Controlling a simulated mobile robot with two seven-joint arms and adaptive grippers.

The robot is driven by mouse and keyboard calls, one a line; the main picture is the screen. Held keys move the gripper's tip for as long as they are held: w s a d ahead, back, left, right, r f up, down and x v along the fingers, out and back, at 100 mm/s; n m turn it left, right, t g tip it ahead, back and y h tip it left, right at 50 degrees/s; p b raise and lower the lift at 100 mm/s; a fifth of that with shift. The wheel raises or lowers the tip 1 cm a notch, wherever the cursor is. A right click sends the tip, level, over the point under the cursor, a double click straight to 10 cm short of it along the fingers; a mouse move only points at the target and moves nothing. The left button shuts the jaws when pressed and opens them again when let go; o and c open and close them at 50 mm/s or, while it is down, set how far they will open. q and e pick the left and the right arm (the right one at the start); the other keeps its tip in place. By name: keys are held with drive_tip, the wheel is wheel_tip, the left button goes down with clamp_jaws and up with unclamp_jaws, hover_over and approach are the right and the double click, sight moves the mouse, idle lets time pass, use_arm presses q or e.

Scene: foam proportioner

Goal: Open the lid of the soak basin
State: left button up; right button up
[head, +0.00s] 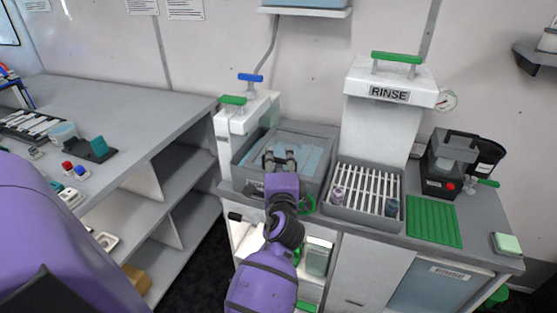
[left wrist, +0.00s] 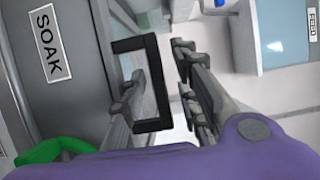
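The soak basin (head: 240,160) is a grey tub at the left of the counter, with a light blue surface inside its rim. I cannot tell whether that surface is a clear lid or the contents. In the left wrist view the grey front with the SOAK label (left wrist: 48,42) stands at the left. A black bracket handle (left wrist: 160,85) sticks out beside it. My left gripper (head: 279,158) is over the basin's front edge. In the wrist view the left gripper (left wrist: 155,88) is open, its fingers apart on either side of the handle's outer bar. My right gripper is out of view.
A slatted rack (head: 352,212) and the white RINSE tower (head: 385,130) stand to the right. A white post with a green handle (head: 232,100) rises behind left. A grey workbench (head: 130,105) is at left.

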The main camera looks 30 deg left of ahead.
use_arm(q)
drive_tip(key=shift+w+a, duration=0.15)
clamp_jaws()
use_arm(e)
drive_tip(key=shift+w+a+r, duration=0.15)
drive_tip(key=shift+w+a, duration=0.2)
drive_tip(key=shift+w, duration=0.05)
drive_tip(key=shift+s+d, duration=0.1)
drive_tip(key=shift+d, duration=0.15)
